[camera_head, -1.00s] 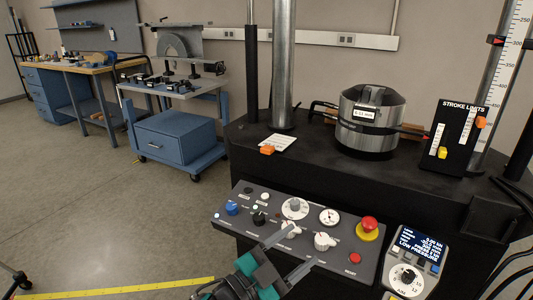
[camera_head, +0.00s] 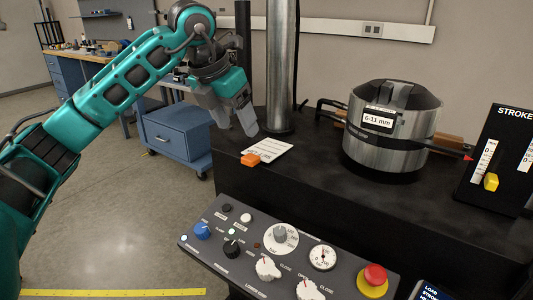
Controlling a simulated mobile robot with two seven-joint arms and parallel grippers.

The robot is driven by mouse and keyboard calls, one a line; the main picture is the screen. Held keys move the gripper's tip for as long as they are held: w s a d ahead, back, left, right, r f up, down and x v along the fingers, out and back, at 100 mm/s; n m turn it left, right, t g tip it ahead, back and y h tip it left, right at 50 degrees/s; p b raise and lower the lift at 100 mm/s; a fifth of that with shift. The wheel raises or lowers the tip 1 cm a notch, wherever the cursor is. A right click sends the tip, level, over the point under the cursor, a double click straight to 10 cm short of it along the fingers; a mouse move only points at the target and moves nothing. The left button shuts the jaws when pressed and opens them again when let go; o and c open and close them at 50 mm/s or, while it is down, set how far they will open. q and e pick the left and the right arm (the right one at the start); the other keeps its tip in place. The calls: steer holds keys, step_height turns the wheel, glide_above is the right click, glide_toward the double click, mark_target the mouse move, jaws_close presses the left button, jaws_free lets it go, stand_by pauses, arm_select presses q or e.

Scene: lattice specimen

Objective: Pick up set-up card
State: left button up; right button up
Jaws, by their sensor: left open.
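The set-up card (camera_head: 270,151) is a white sheet with faint dark print, lying flat on the black machine table near its left front edge. My left gripper (camera_head: 237,130), grey-fingered on a teal arm, is open and empty. Its fingers point down, just behind and left of the card, above the table edge. My right gripper is out of view.
A steel column (camera_head: 280,70) stands right behind the card. A metal cylinder labelled 6-11 mm (camera_head: 385,140) is to the right. A control panel (camera_head: 290,255) with knobs and a red emergency button juts out in front. The table between card and cylinder is clear.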

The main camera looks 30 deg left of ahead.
arm_select(q)
glide_toward(246, 159)
step_height(246, 159, down, 3)
steer(key=d, duration=0.1)
steer(key=shift+y, duration=0.3)
steer(key=shift+w+r+b+x, duration=0.15)
steer(key=shift+b+x, duration=0.1)
steer(key=shift+x, duration=0.7)
steer(key=shift+w+b+x, duration=0.2)
steer(key=shift+x, duration=0.75)
steer(key=shift+w+r+b+x, duration=0.15)
steer(key=shift+b+x, duration=0.1)
steer(key=shift+x, duration=0.7)
steer(key=shift+a+f, duration=0.1)
steer(key=shift+a, duration=0.05)
steer(key=shift+c, duration=0.5)
steer(key=c, duration=1)
